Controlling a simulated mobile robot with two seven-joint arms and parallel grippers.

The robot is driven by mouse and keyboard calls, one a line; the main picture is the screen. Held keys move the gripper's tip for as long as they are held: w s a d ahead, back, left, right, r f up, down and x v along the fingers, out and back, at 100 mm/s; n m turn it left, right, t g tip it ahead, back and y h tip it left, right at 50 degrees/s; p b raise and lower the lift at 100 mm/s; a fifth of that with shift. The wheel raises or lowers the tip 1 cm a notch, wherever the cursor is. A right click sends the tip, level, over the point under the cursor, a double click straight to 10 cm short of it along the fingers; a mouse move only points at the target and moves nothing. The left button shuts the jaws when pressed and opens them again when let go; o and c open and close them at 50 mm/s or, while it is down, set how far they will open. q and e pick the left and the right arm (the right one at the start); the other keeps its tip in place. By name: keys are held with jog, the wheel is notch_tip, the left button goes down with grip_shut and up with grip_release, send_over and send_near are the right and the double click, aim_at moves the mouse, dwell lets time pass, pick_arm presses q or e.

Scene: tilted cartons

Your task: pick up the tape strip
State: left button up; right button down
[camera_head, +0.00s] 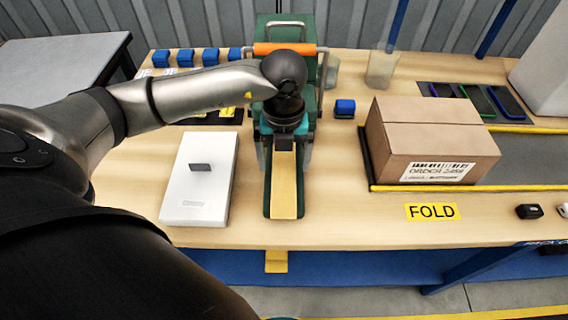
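The tan tape strip (285,185) lies along the green tape dispenser (268,205) in the middle of the table, running toward the front edge. A short tan piece (276,262) shows below the table edge, in line with it. My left gripper (285,145) points down over the far end of the strip. Its fingers are mostly hidden behind its own wrist and against the dark dispenser, so I cannot tell whether they are open or touch the strip. My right gripper is not in view.
A closed carton (435,140) stands tilted at the right, beside yellow rails. A white box (200,180) lies left of the dispenser. A small blue block (345,108) and a clear container (382,70) stand behind.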

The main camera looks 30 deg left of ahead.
pick_arm(q)
jog(key=c, duration=1)
jog(key=shift+c, duration=0.2)
